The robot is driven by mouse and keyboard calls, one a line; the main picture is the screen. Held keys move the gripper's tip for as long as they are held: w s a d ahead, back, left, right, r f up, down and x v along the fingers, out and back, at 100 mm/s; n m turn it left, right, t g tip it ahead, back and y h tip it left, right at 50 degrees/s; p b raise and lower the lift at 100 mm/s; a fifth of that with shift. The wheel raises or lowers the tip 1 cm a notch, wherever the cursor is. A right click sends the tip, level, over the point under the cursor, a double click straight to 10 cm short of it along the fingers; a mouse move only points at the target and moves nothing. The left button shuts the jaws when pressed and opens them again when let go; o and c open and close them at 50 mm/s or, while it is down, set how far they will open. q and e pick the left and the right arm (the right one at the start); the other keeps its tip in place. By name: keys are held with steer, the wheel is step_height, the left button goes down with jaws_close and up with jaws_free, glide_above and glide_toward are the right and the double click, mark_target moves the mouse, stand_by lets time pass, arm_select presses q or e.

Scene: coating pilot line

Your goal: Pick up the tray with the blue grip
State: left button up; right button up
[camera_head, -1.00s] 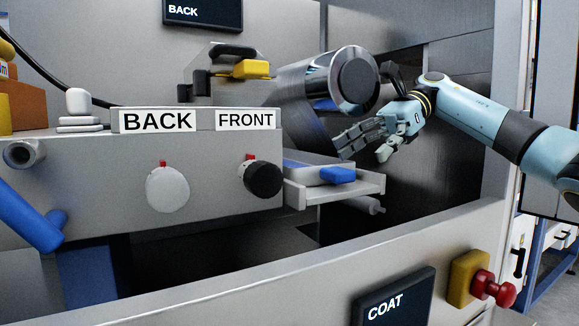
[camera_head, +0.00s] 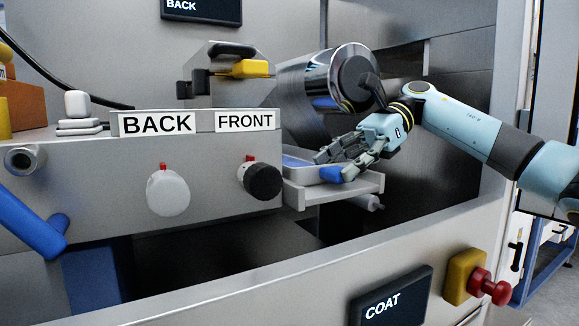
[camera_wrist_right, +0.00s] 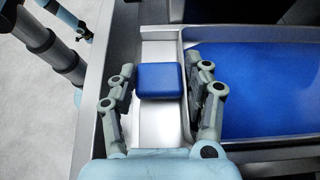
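The tray (camera_head: 300,180) is a shallow pale tray on a ledge below the metal roller, with blue inside. Its blue grip (camera_head: 331,174) is at the near right end. In the right wrist view the blue grip (camera_wrist_right: 160,80) lies beside the tray's rim (camera_wrist_right: 181,60). My right gripper (camera_head: 335,164) is open over the grip. In the right wrist view my right gripper (camera_wrist_right: 165,72) has its fingers on either side of the grip, with a visible gap on the left and a smaller one on the right. My left gripper is not seen.
The shiny roller (camera_head: 312,82) is just above and behind the tray. The black FRONT knob (camera_head: 263,180) stands left of it. A metal front wall (camera_head: 330,262) carries the COAT panel (camera_head: 392,297) and a red button (camera_head: 490,287). A dark gap lies below the ledge.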

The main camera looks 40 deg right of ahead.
steer(key=c, duration=0.7)
jaws_close()
steer(key=shift+r, duration=0.2)
